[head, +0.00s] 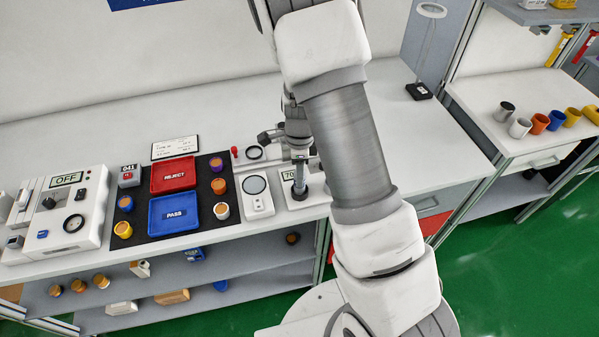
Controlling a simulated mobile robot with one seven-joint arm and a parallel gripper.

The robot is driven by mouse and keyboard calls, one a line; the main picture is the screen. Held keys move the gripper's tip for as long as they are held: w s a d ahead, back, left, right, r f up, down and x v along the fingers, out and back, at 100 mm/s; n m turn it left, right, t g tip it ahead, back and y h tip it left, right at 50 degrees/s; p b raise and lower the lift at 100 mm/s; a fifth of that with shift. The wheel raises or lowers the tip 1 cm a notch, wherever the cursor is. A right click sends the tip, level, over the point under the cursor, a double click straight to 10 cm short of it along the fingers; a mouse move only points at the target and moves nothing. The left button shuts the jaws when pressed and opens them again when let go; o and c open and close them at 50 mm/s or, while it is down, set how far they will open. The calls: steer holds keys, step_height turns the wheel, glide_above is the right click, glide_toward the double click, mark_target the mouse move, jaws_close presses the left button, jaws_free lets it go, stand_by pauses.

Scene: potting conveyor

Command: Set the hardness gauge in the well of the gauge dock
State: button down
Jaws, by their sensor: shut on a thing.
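My gripper (299,152) hangs over the bench, right of the two trays, pointing down. It is shut on a slim grey upright thing with a dark lower end (299,188), which looks like the hardness gauge. Its upper part is hidden by the gripper. Its lower end is over or on a small white block marked 70 (290,177); I cannot tell whether they touch. Left of it is a white unit with a round grey face (257,186). Behind that is a pale unit with a black ring (254,153). I cannot tell for sure which is the gauge dock.
A red REJECT tray (173,174) and a blue PASS tray (176,212) lie on a dark mat (151,229) among small pots. A white machine marked OFF (88,205) stands far left. Several cups stand on the right-hand table (490,85).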

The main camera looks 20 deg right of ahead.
steer(key=shift+f, duration=0.25)
steer(key=shift+f, duration=0.1)
steer(key=c, duration=0.5)
jaws_free()
steer(key=s+r+n+t, duration=0.1)
steer(key=s+r+n, duration=0.2)
steer(key=r, duration=0.6)
steer(key=s+r+n+t+y, duration=0.1)
steer(key=s+r+n, duration=0.25)
steer(key=r, duration=0.45)
steer(key=s+r+n+t, duration=0.1)
steer(key=s+r+n, duration=0.15)
steer(key=r, duration=0.65)
steer(key=s+r+n+t, duration=0.1)
steer(key=s+r+n, duration=0.2)
steer(key=s+n, duration=0.2)
steer(key=s+r+n+t+h, duration=0.1)
steer(key=s+r+n, duration=0.2)
steer(key=s+n, duration=0.3)
steer(key=shift+s+n+t, duration=0.2)
steer(key=shift+n+t, duration=0.1)
